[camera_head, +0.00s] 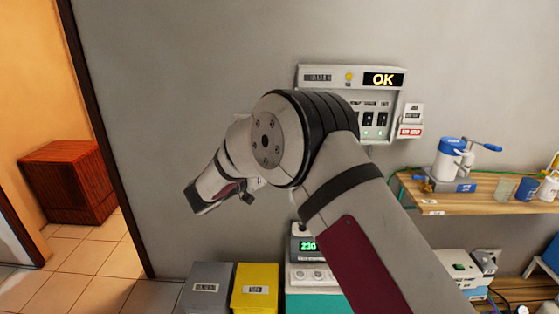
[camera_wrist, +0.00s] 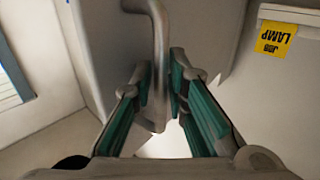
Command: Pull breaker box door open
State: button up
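In the wrist view, a grey bar handle (camera_wrist: 160,50) stands out from a pale grey panel (camera_wrist: 108,45), which looks like the breaker box door. My gripper (camera_wrist: 163,85) has its teal-padded fingers closed in on both sides of this handle. The pads look pressed against it near the tips. In the head view, the breaker box (camera_head: 393,101) is on the wall, with dark switches and a lit "OK" display (camera_head: 383,79). My arm covers its left side and any door there.
A wooden shelf (camera_head: 480,207) with a blue-and-white device (camera_head: 452,155) and cups is at the right. Grey (camera_head: 207,289) and yellow (camera_head: 255,287) bins and a unit reading "230" (camera_head: 308,246) stand below.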

dwell(0.3)
jog(key=v, duration=1.2)
